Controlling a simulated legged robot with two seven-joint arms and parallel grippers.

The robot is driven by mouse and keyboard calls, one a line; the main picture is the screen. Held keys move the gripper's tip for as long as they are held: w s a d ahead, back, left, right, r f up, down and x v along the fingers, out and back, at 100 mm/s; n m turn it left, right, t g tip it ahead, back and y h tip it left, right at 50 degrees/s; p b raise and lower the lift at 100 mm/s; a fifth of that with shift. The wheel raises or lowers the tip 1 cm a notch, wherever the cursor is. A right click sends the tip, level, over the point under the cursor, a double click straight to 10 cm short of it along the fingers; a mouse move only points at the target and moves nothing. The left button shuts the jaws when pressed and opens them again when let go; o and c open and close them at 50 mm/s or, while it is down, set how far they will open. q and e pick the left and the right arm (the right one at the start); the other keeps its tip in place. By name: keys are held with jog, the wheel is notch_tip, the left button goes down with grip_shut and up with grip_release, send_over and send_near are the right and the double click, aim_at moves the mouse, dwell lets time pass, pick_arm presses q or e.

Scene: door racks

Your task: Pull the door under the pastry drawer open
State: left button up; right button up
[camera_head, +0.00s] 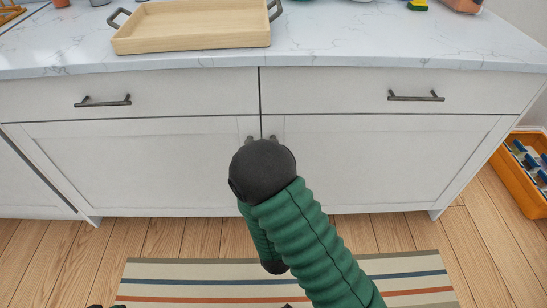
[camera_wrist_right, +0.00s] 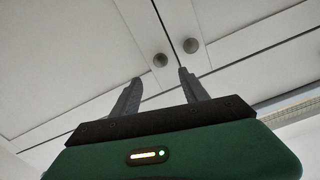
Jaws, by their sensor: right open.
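A white cabinet has two drawers above two shut doors, a left door (camera_head: 140,165) and a right door (camera_head: 390,160). The left drawer (camera_head: 180,95) and right drawer (camera_head: 480,93) are shut; nothing marks either as the pastry drawer. Two round door knobs (camera_head: 249,138) (camera_head: 273,137) sit side by side near the centre seam. My right arm covers the area just below them and hides its gripper in the head view. In the right wrist view my right gripper (camera_wrist_right: 160,76) is open and empty, with the knobs (camera_wrist_right: 160,60) (camera_wrist_right: 190,45) beyond its fingers. My left gripper is not in view.
A wooden tray (camera_head: 190,28) with dark handles stands on the marble countertop (camera_head: 360,35). Dark bar handles (camera_head: 103,101) (camera_head: 416,96) are on the drawers. A striped rug (camera_head: 180,285) lies on the wood floor. An orange crate (camera_head: 525,180) stands at the right.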

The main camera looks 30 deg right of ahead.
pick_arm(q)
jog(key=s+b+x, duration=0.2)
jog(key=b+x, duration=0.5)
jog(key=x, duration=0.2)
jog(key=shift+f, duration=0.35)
pick_arm(e)
jog(key=x, duration=1)
jog(key=shift+w, duration=0.25)
jog(key=shift+d, duration=0.1)
jog(key=shift+f, duration=0.1)
grip_shut()
